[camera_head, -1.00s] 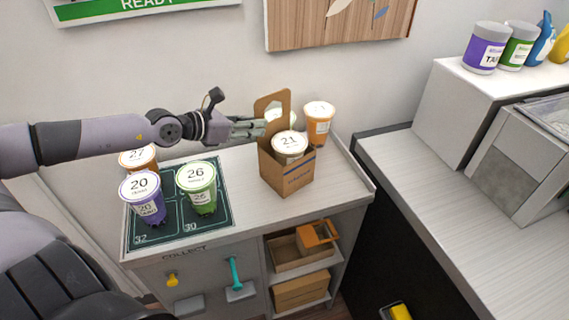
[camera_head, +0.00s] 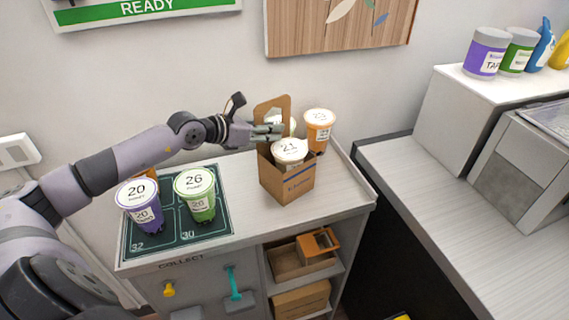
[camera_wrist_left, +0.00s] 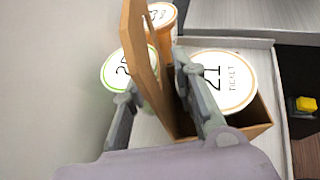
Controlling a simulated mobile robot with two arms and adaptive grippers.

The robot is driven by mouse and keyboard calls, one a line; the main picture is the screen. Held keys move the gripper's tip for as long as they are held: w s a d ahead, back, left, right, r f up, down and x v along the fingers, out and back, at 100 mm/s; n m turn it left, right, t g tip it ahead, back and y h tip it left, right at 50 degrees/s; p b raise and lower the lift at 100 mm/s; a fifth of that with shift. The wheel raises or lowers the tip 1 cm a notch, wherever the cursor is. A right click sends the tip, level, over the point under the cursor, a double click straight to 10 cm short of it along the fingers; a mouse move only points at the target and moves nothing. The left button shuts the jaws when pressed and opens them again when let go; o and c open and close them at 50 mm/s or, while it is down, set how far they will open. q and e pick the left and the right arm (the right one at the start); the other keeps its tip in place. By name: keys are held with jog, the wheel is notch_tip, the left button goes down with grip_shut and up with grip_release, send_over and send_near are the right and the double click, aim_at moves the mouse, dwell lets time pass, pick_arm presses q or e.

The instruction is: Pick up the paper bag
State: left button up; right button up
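The brown paper bag (camera_head: 288,186) is an open cardboard carrier with a tall handle panel. It stands upright on the counter and holds a cup marked 21 (camera_head: 290,150). My left gripper (camera_head: 270,133) reaches in from the left at the bag's handle panel. In the left wrist view, the handle panel (camera_wrist_left: 146,62) of the bag passes between the two spread fingers of my left gripper (camera_wrist_left: 160,85), with gaps visible on both sides. The finger on the right lies between the panel and cup 21. My right gripper is not in view.
An orange-banded cup (camera_head: 319,128) stands behind the bag, and a green-rimmed cup (camera_wrist_left: 118,72) is close by the panel. Cups 20 (camera_head: 142,205) and 26 (camera_head: 197,193) stand on the dark mat (camera_head: 182,235). A wall runs behind the counter.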

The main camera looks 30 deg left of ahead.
pick_arm(q)
jog(key=shift+c, duration=0.3)
grip_shut()
dwell(0.5)
jog(key=shift+r, duration=0.1)
